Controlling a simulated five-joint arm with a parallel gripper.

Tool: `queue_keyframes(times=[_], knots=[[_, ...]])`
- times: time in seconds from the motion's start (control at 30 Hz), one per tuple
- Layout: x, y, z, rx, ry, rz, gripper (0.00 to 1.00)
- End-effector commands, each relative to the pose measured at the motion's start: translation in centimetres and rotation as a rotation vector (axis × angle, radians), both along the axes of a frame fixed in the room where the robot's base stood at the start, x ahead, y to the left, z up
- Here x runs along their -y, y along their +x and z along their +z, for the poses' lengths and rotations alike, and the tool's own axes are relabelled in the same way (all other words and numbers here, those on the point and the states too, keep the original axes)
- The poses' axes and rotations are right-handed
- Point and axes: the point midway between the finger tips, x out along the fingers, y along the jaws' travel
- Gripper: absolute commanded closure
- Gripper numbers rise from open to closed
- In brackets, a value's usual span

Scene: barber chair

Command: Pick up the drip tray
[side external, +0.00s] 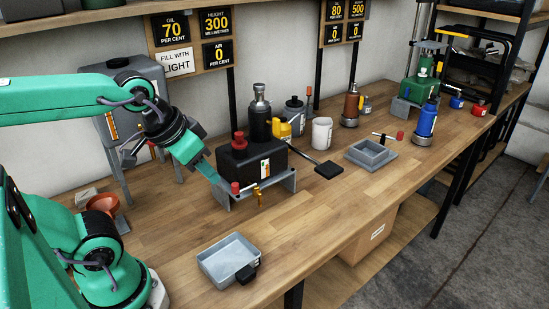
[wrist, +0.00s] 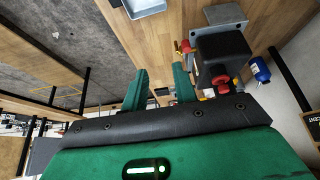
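A shallow grey rectangular tray (side external: 229,256) with a black handle (side external: 246,273) lies on the bench near its front edge, open side up and looking empty. I take it for the drip tray. Part of a grey tray (wrist: 145,9) shows at the top edge of the wrist view, cut off by the frame. My gripper (side external: 222,188) is above the bench, behind and above the tray in the side view, close to the left end of a black block. In the wrist view my gripper (wrist: 160,80) has its two green fingers apart with nothing between them.
The black block (side external: 254,163) with red knobs sits on a grey metal stand (side external: 282,190) beside my gripper. Bottles, a white cup (side external: 321,133) and another grey square tray (side external: 371,155) stand farther back. Bare wood surrounds the front tray.

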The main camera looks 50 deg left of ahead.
Motion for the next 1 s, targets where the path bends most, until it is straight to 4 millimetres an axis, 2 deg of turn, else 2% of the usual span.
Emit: queue_keyframes(times=[0.17, 0.47, 1.0], knots=[[0.3, 0.9, -0.8, -0.039, -0.054, 0.098, 0.72], [1.1, 3.3, -3.8, -0.152, -0.201, 0.431, 0.72], [3.0, 6.6, -11.4, -0.332, -0.362, 1.145, 0.72]])
